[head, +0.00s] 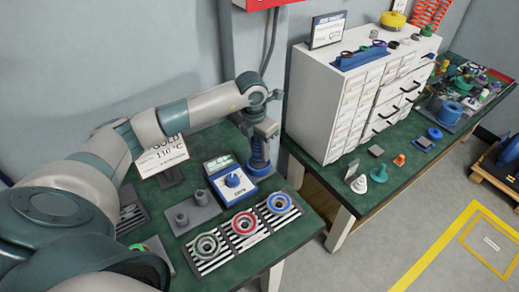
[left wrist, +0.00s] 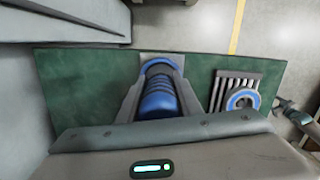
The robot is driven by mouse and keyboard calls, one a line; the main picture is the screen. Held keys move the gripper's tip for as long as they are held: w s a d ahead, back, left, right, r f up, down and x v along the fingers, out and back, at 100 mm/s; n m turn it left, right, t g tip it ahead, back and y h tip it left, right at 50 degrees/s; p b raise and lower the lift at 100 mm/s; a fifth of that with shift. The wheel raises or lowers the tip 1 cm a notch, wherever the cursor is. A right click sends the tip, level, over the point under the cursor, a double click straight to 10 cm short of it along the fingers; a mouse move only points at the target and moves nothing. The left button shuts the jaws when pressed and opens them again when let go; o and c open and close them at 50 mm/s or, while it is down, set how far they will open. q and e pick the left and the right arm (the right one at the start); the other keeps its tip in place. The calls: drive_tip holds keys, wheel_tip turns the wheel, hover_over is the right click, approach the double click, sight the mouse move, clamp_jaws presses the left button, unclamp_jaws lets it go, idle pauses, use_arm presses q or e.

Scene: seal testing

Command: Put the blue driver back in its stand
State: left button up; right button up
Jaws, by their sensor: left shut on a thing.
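My left gripper (head: 264,130) points down over the far right part of the green table. It is shut on the blue driver (head: 257,151), which is upright. In the left wrist view the ribbed blue driver (left wrist: 160,98) is between the two fingers. A dark base with blue (head: 259,168) shows right below the driver on the table. I cannot tell whether it is the stand or whether the driver is seated in it. At the right edge of the left wrist view, a small grey and teal arm end, likely my right gripper (left wrist: 288,108), shows; its jaws are too small to read.
A blue-and-white device with a knob (head: 232,182) stands close to the driver. Striped plates hold a blue ring (head: 278,202), a red ring (head: 244,223) and a green ring (head: 206,246). A sign (head: 162,157) stands under my left arm. A white drawer cabinet (head: 345,105) is on the bench behind.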

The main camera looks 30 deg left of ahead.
use_arm(q)
drive_tip(key=o, duration=1.3)
drive_tip(key=shift+c, duration=0.2)
drive_tip(key=shift+r, duration=0.1)
drive_tip(key=shift+r+p, duration=2.35)
drive_tip(key=shift+r, duration=2.05)
